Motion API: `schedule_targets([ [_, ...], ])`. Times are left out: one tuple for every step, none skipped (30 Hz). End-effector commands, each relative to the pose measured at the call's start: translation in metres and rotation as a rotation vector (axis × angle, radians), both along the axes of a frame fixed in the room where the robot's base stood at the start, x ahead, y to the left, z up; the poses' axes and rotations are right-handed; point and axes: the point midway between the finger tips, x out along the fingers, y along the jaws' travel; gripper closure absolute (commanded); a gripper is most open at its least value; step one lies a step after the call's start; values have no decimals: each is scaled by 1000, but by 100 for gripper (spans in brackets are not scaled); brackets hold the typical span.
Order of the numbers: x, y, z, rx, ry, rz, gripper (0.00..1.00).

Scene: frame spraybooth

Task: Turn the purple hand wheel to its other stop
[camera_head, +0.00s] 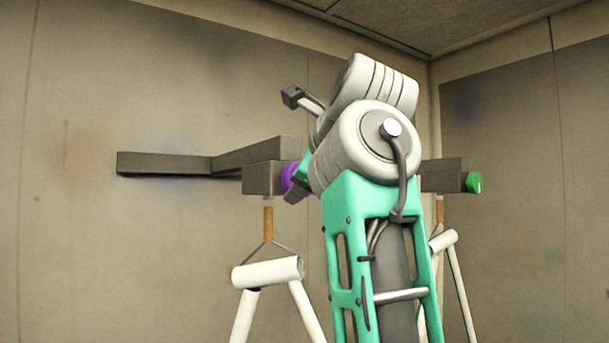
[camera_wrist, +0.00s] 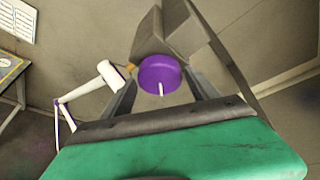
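The purple hand wheel (camera_head: 288,177) sits on the end of a dark grey block, partly hidden by my arm and gripper in the head view. In the wrist view the purple hand wheel (camera_wrist: 158,71) faces me, with a white mark on its face pointing toward the bottom of the picture. My gripper (camera_wrist: 163,84) is open, with one grey finger on the left and one on the right of the wheel. I cannot tell whether either finger touches it.
A dark grey beam (camera_head: 165,164) runs from the wall to the wheel's block. A white tube frame (camera_head: 268,273) hangs below it. At right, a green knob (camera_head: 474,182) sits on another block. A table (camera_wrist: 12,75) stands at the wrist view's left edge.

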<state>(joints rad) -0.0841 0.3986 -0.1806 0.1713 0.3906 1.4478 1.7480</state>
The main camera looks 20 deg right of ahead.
Motion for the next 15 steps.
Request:
schedule_targets([
  [0,0,0,0,0,0,26],
  [0,0,0,0,0,0,24],
  [0,0,0,0,0,0,20],
  [0,0,0,0,0,0,19],
  [0,0,0,0,0,0,19],
  [0,0,0,0,0,0,19],
  [0,0,0,0,0,0,19],
  [0,0,0,0,0,0,19],
  [0,0,0,0,0,0,19],
  [0,0,0,0,0,0,19],
  [-1,0,0,0,0,0,19],
  [-3,0,1,0,-1,-1,19],
  [-5,0,2,0,-2,0,19],
  [-8,-1,3,0,-2,0,19],
  [-14,-1,5,0,-3,-1,19],
])
